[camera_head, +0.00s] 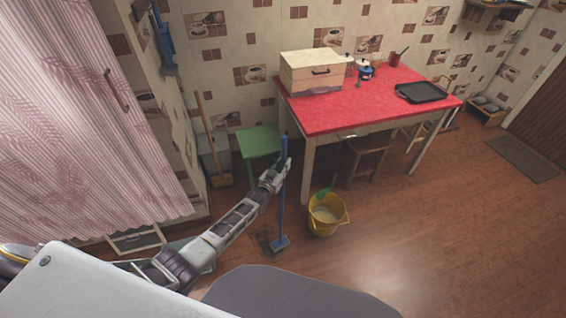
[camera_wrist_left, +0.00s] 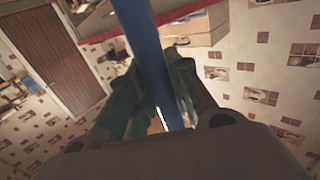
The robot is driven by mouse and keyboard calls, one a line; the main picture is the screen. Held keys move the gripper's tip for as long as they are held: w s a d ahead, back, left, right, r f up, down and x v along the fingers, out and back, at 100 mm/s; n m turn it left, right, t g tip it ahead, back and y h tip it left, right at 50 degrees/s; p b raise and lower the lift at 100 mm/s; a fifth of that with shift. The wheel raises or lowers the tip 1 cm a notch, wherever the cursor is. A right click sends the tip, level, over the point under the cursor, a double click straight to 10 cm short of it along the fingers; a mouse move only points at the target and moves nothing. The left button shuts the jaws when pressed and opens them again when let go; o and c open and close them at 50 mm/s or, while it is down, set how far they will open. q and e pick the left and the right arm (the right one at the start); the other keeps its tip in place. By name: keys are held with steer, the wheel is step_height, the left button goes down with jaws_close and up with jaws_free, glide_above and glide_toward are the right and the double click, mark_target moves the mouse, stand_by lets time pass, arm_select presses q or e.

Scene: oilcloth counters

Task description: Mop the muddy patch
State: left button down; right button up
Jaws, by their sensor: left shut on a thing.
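My left gripper (camera_head: 279,172) is shut on the blue handle of a mop (camera_head: 282,206). In the left wrist view the handle (camera_wrist_left: 150,50) runs between the fingers (camera_wrist_left: 158,110). The mop stands nearly upright, with its blue head (camera_head: 280,243) low at the floor. The dark muddy patch (camera_head: 262,240) is on the wooden floor, just left of the mop head. The head is at the patch's right edge; I cannot tell whether it touches the floor. My right gripper is not in view.
A yellow bucket (camera_head: 327,216) stands right of the mop, in front of the red-topped table (camera_head: 370,101). A wooden stool (camera_head: 364,158) is under the table.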

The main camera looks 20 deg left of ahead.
arm_select(q)
steer(key=s, duration=0.1)
steer(key=s+d+p, duration=0.1)
steer(key=s, duration=0.1)
steer(key=shift+d+p, duration=0.25)
steer(key=shift+p, duration=0.05)
steer(key=shift+f, duration=0.1)
steer(key=shift+s, duration=0.15)
steer(key=s+p, duration=0.1)
steer(key=s+d, duration=0.1)
steer(key=s+d+p, duration=0.1)
steer(key=shift+s+p, duration=0.35)
stand_by(0.3)
steer(key=shift+r, duration=0.2)
